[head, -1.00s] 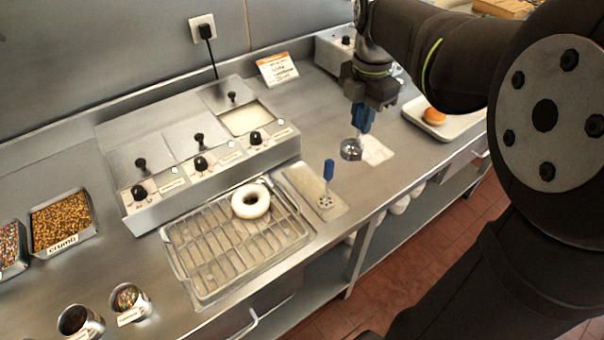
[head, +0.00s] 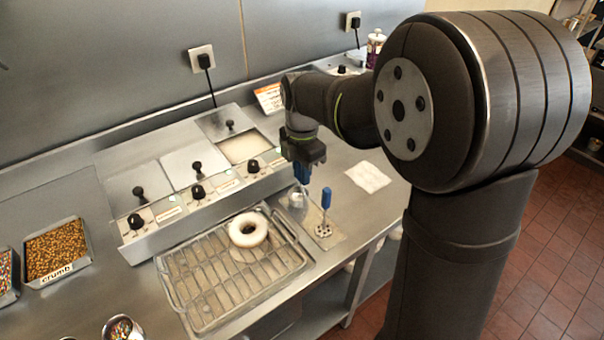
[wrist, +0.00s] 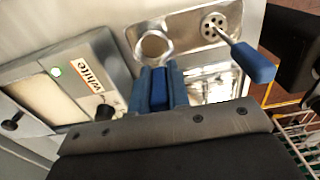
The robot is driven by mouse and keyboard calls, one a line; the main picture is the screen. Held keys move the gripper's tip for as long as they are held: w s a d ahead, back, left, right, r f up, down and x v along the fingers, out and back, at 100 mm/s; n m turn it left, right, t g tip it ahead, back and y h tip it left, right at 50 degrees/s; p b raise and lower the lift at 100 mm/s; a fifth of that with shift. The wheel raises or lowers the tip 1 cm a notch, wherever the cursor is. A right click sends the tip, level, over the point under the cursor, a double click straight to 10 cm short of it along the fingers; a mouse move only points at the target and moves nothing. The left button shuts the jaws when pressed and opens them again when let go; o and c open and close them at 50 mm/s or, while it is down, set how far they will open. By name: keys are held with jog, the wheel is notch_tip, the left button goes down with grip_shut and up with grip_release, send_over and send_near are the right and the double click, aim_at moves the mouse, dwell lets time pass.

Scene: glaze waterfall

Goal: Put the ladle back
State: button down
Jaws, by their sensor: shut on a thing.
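My gripper (head: 303,165) is shut on the blue handle of the ladle (head: 297,203). The ladle hangs about upright with its metal cup down, at the back part of a small metal tray (head: 335,240). In the wrist view the cup shows as a ring (wrist: 154,45) inside the tray's outline (wrist: 180,25). I cannot tell whether the cup touches the tray. A perforated skimmer (head: 324,230) with an upright blue handle stands in the same tray, beside the ladle; it also shows in the wrist view (wrist: 255,63).
A wire rack (head: 215,275) with a white-glazed doughnut (head: 248,229) lies left of the tray. The glaze station (head: 190,185) stands behind, its white well (head: 240,147) uncovered. A white cloth (head: 368,176) lies to the right. A crumb tray (head: 57,252) is at the far left.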

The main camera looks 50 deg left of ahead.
jog(key=shift+f, duration=0.5)
jog(key=shift+f, duration=0.1)
jog(key=c, duration=1.4)
grip_release()
jog(key=shift+o, duration=0.2)
notch_tip(320, 180, up, 12)
jog(key=shift+r, duration=0.15)
notch_tip(320, 180, down, 12)
jog(key=shift+d+r, duration=0.1)
jog(key=shift+r, duration=1.75)
